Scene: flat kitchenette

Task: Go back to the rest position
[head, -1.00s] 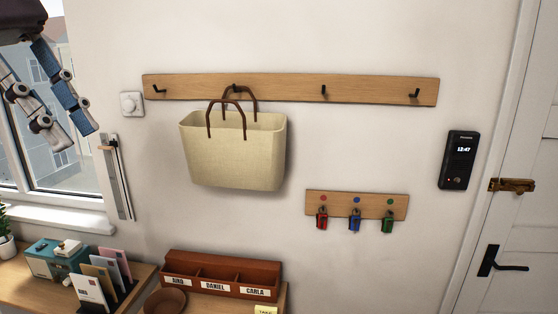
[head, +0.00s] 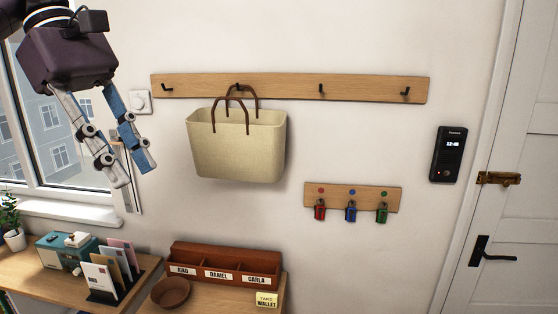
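My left gripper (head: 132,172) hangs at the upper left of the head view, fingers pointing down, in front of the window and wall. Its two fingers are apart with nothing between them. It is to the left of the beige bag (head: 236,150), apart from it in the picture. The bag hangs by its brown handles at a hook on the wooden rail (head: 280,87). My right gripper is not in view.
Keys hang on a small board (head: 352,196). A white door (head: 520,180) is at right.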

